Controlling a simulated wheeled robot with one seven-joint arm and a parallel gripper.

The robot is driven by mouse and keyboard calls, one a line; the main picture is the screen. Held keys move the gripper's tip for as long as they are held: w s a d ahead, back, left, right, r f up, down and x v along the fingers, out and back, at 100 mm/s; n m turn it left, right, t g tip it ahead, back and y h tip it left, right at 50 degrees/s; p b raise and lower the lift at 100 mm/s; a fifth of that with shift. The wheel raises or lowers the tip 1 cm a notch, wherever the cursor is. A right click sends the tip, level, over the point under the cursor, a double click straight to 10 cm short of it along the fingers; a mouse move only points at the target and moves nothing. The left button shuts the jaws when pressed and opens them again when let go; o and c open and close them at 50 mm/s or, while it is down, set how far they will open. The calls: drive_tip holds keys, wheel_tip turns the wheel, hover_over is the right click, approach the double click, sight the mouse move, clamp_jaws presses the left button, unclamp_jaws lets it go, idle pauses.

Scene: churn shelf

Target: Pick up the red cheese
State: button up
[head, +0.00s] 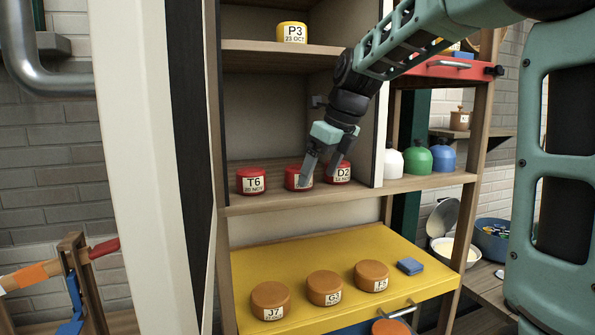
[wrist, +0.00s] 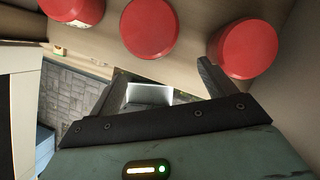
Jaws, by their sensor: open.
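Three red cheeses stand in a row on the middle shelf in the head view. The left one (head: 252,181) is labelled T6. The middle one (head: 293,178) has its label mostly hidden by a finger of my gripper. The right one (head: 341,175) is labelled D2. My gripper (head: 319,177) is open and empty, pointing down in front of the middle and right cheeses. In the wrist view, three red tops show ahead of my gripper (wrist: 158,72): one at the upper left (wrist: 72,8), a middle one (wrist: 149,28) and a right one (wrist: 243,48). None is between the fingers.
A yellow cheese (head: 292,32) labelled P3 stands on the shelf above. Below, several orange cheeses (head: 325,288) and a blue block (head: 410,266) rest on a yellow surface (head: 300,248). White, green and blue bottles (head: 417,160) stand right of the upright post (head: 380,130).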

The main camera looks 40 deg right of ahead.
sight(299, 167)
drive_tip(key=w+p, duration=0.1)
drive_tip(key=w+a+p, duration=0.1)
drive_tip(key=w, duration=0.1)
drive_tip(key=w+p, duration=0.1)
drive_tip(key=w, duration=0.1)
drive_tip(key=shift+w+a+f, duration=0.1)
drive_tip(key=shift+w+a, duration=0.15)
drive_tip(key=shift+a, duration=0.05)
drive_tip(key=shift+f, duration=0.45)
drive_tip(key=c, duration=1.2)
